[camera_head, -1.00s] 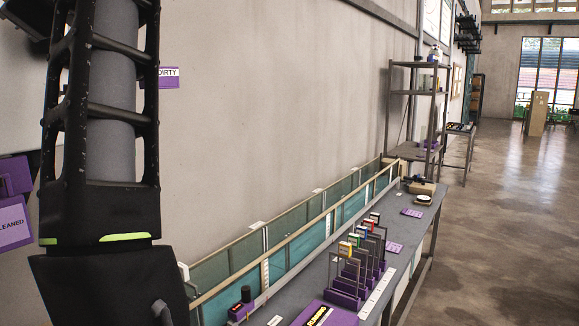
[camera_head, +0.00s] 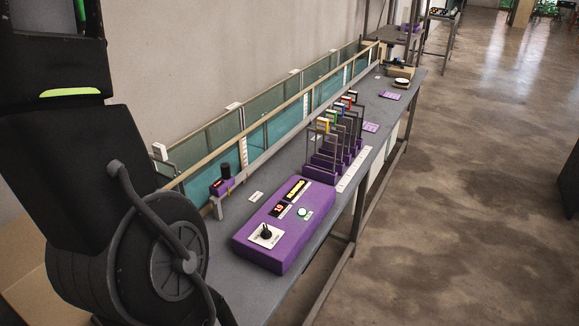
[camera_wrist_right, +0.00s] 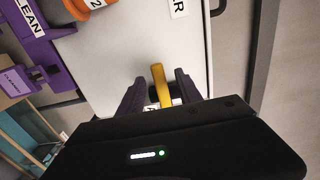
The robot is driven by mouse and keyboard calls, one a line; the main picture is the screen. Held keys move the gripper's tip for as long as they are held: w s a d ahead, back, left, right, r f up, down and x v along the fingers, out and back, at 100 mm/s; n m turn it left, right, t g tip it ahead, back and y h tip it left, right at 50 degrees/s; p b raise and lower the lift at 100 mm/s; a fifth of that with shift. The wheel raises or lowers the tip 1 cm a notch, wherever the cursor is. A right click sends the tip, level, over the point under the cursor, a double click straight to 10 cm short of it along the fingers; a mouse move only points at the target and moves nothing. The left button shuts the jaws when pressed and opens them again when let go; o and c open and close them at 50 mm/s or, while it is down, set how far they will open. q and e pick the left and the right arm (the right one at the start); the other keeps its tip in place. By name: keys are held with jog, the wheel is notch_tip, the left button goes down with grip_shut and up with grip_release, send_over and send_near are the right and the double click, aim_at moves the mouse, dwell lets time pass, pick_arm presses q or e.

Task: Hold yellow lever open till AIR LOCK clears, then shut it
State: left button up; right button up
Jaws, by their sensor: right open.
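In the right wrist view, the yellow lever (camera_wrist_right: 159,84) stands out in front of a white panel. My right gripper (camera_wrist_right: 161,78) is open, with one dark finger on each side of the lever and visible gaps between. The lever's base is hidden behind my gripper body. In the head view, a purple control box (camera_head: 283,225) on the bench has a black knob, a small red display and a longer lit display; their text is too small to read surely. No AIR LOCK wording is legible. My left gripper is in neither view.
A long bench (camera_head: 262,278) carries a glass-sided water trough (camera_head: 285,120), a rack of purple-based frames (camera_head: 335,140) and a small purple unit with a black cap (camera_head: 224,182). A large arm link of mine covers the left. Open floor (camera_head: 450,200) lies to the right.

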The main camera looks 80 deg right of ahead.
jog(key=b+v, duration=0.1)
jog(key=v, duration=0.5)
jog(key=shift+s, duration=0.25)
jog(key=shift+a, duration=0.1)
jog(key=v, duration=0.7)
jog(key=shift+s, duration=0.4)
jog(key=shift+a, duration=0.1)
dwell(0.4)
